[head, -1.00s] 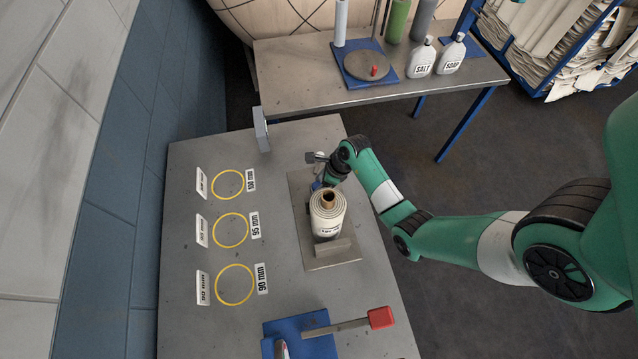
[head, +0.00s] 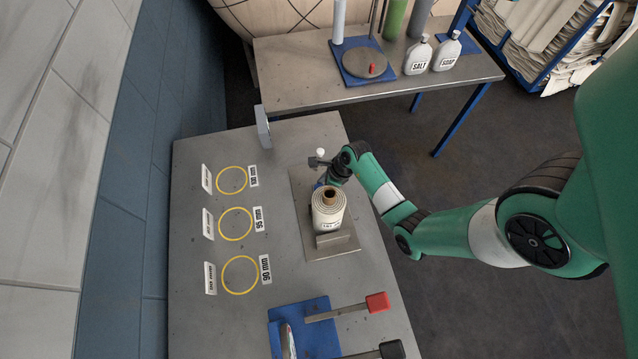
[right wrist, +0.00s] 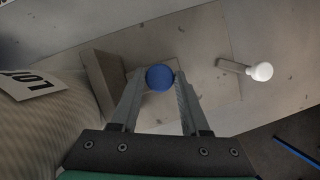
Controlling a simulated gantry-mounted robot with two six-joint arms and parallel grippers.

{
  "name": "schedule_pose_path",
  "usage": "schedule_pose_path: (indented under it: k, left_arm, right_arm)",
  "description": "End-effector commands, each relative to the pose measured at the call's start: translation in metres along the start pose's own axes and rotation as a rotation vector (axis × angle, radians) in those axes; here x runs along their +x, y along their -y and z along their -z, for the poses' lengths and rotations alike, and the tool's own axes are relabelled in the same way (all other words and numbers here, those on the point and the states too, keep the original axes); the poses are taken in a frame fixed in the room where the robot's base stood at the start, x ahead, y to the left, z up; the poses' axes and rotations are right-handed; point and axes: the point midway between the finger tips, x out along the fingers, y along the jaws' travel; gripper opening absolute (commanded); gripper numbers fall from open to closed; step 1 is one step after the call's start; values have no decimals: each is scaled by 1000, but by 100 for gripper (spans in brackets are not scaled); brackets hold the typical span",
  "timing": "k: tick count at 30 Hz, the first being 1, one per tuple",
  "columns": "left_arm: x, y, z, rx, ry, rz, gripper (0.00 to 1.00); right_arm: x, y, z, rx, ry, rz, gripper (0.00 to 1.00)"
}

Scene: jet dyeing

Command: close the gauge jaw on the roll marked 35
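A pale wound roll (head: 328,212) with a brown core stands on the gauge plate (head: 345,248). Its label is too small to read in the head view; in the right wrist view the roll (right wrist: 45,115) shows a label starting "LOT". A fixed block (head: 333,242) stands on its near side. On its far side, an upright jaw plate (right wrist: 101,82) shows in the right wrist view; whether it touches the roll cannot be told. My right gripper (head: 322,185) is beside the roll's far side, its fingers (right wrist: 159,78) closed around a blue knob (right wrist: 159,77). My left gripper is out of view.
A white-knobbed lever (right wrist: 260,72) sits at the plate's far end. Yellow rings (head: 236,224) with size labels lie left of the gauge. A back table (head: 300,90) holds bottles.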

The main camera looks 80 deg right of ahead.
Motion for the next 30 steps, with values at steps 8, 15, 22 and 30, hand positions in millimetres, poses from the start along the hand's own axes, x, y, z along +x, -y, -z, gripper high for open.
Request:
schedule_pose_path:
  k: [8, 15, 22, 30]
  left_arm:
    - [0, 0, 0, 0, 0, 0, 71]
    - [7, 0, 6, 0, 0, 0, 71]
    - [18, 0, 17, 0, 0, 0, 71]
    - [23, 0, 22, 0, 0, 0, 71]
  right_arm:
    - [0, 0, 0, 0, 0, 0, 56]
    - [-22, 1, -1, 1, 1, 2, 56]
    - [-77, 1, -2, 2, 2, 4, 56]
    - [-115, 0, -1, 1, 1, 1, 56]
